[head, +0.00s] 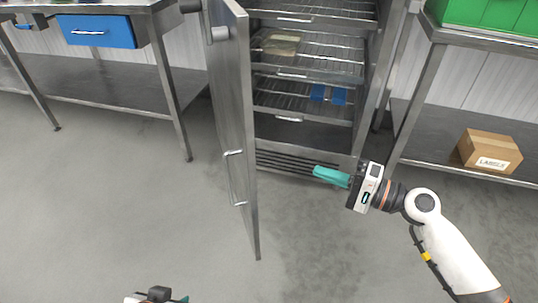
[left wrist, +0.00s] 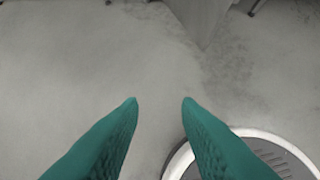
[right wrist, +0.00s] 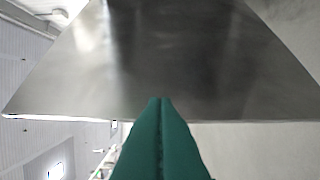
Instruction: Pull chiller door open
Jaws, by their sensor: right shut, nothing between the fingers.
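The chiller door (head: 236,130) is a tall steel panel standing wide open, hinged on the left of the chiller (head: 305,140). Its bar handle (head: 234,178) is on the outer face, facing left. My right gripper (head: 318,173) is shut and empty in front of the chiller's lower opening, its teal fingers pointing left towards the door's inner face. In the right wrist view the shut fingers (right wrist: 161,102) point at a broad steel panel (right wrist: 160,60); whether they touch it cannot be told. My left gripper (left wrist: 160,102) is open and empty above the floor, mostly cut off at the head view's bottom edge.
Inside the chiller are wire shelves with a pale flat pack (head: 282,44) and blue items (head: 328,94). A steel table with a blue drawer (head: 96,32) stands left. A rack on the right holds a cardboard box (head: 489,150) and a green crate (head: 490,14). The floor before the door is clear.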

